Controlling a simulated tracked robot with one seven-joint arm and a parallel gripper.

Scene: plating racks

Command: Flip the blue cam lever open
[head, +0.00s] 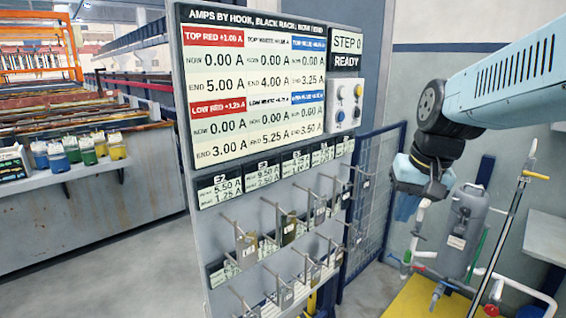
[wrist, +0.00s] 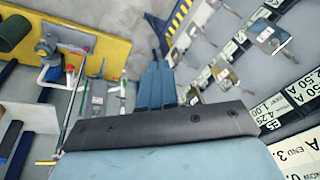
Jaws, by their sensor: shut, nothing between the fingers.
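I cannot make out a blue cam lever for certain in either view. My gripper (head: 406,212) hangs from the arm at the right, pointing down, in front of the wall and apart from the board. In the wrist view, the two blue fingers of my gripper (wrist: 156,68) lie side by side, shut and empty. The fingers touch nothing that I can see.
A display board (head: 258,85) with several projecting hooks (head: 285,215) and hanging tags stands left of my gripper. A grey tank (head: 463,232), pipes and an upright pole (head: 503,235) stand at the right. Several coloured jars (head: 75,150) sit on a shelf at the far left.

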